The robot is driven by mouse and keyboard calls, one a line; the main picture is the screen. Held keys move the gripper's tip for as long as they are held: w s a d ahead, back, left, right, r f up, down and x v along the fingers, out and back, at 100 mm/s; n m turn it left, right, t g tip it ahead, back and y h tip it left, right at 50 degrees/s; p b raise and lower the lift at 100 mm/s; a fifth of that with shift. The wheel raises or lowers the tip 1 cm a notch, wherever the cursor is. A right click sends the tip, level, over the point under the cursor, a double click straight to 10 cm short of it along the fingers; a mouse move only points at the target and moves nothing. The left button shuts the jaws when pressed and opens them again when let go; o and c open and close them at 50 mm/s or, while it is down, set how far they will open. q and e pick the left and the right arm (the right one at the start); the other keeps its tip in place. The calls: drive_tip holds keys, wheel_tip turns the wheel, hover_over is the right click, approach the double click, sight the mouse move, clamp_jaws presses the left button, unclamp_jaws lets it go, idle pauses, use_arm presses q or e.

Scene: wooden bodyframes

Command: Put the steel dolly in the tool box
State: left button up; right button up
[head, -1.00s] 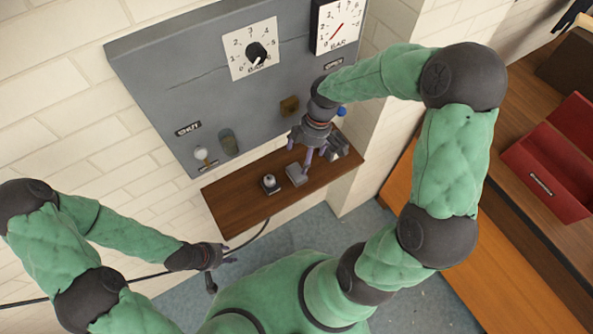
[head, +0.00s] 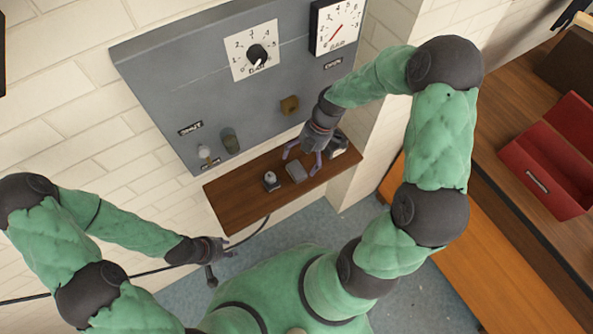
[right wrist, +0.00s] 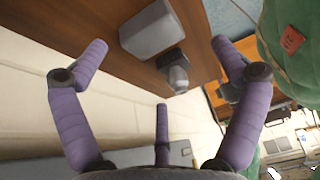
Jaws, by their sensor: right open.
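A plain grey metal block (head: 296,172), which looks like the steel dolly, lies on the brown wooden shelf (head: 235,205) below the grey panel. It also shows in the right wrist view (right wrist: 150,32). My right gripper (head: 304,164) is open above the shelf, its purple fingers spread close to the block and holding nothing. In the right wrist view the block lies beyond the fingertips, apart from them. The red tool box (head: 545,160) stands open on the wooden bench at the right. My left gripper (head: 220,263) hangs empty at the lower left, fingers apart.
A small metal piece with a round knob (head: 270,181) sits left of the block. Another grey object (head: 337,146) lies at the shelf's right end, partly hidden by my right gripper. The grey panel (head: 190,90) with dials rises behind the shelf. A wall corner separates shelf and bench.

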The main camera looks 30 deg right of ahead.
sight(298, 168)
drive_tip(key=shift+w+d+b+x, duration=0.15)
drive_tip(key=shift+b+x, duration=0.05)
drive_tip(key=shift+x, duration=1.2)
drive_tip(key=shift+w+d+b+x, duration=0.15)
drive_tip(key=shift+x, duration=1.3)
drive_tip(key=shift+f, duration=0.15)
drive_tip(key=c, duration=1.9)
drive_tip(key=shift+c, duration=0.2)
drive_tip(key=shift+w+r, duration=0.1)
drive_tip(key=shift+r, duration=0.4)
clamp_jaws()
wheel_tip(298, 168, up, 3)
drive_tip(key=shift+f+p, duration=0.25)
drive_tip(key=shift+p, duration=0.05)
drive_tip(key=s+a+r+p, duration=0.1)
drive_tip(key=s+a+r, duration=0.5)
drive_tip(key=s+r, duration=0.3)
drive_tip(key=s, duration=0.3)
drive_tip(key=shift+s+a+r, duration=0.25)
drive_tip(key=shift+a+r, duration=0.05)
drive_tip(key=shift+a, duration=0.1)
